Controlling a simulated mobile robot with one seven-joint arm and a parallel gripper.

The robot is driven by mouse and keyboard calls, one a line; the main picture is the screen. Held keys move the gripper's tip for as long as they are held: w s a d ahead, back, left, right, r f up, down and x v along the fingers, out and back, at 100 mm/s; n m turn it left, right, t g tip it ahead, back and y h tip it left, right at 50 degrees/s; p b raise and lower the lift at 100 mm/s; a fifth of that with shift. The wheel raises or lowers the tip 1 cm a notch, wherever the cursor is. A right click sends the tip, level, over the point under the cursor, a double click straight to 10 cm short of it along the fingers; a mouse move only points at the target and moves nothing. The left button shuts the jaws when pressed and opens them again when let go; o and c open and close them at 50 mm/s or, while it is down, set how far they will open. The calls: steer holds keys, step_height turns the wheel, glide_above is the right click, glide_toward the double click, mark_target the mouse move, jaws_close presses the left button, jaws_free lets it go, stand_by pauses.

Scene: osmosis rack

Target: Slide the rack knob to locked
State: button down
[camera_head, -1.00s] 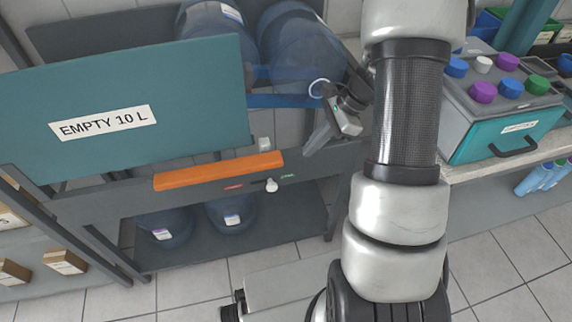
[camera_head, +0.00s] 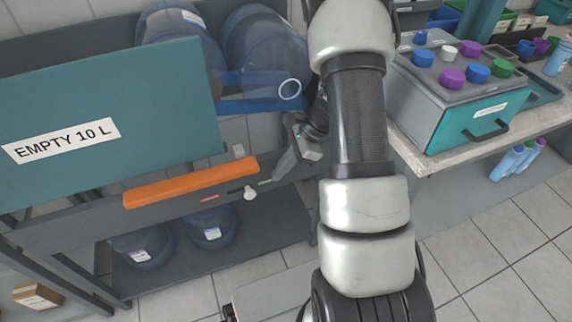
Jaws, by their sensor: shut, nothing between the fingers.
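The rack knob (camera_head: 250,194) is a small white knob on the front rail of the grey rack (camera_head: 90,222). It sits in a dark slot between a red label (camera_head: 209,198) on the left and a green label (camera_head: 265,182) on the right. It is nearer the green label. The label text is too small to read. My gripper (camera_head: 277,178) is shut and empty. It points down and left, just up and right of the knob, and appears apart from it. The fingertips are close to the green label's right end.
An orange bar (camera_head: 190,182) runs along the rail left of the knob. A teal panel marked EMPTY 10 L (camera_head: 110,110) stands above. A blue bottle (camera_head: 262,50) lies behind. A bench with a teal box (camera_head: 470,125) stands right of my arm.

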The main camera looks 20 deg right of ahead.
mark_target(249, 193)
steer(key=a+f, duration=0.1)
steer(key=a+f+b, duration=0.1)
steer(key=a+f, duration=0.1)
steer(key=w+a+f, duration=0.1)
steer(key=a+f, duration=0.1)
steer(key=shift+a+b, duration=0.2)
steer(key=shift+b, duration=0.1)
steer(key=shift+s+a, duration=0.1)
steer(key=a, duration=0.2)
steer(key=shift+a, duration=0.3)
steer(key=shift+r, duration=0.1)
steer(key=d+f+p+v, duration=0.1)
steer(key=p+v, duration=0.3)
steer(key=v, duration=0.9)
steer(key=shift+d+r, duration=0.15)
steer(key=shift+d, duration=0.25)
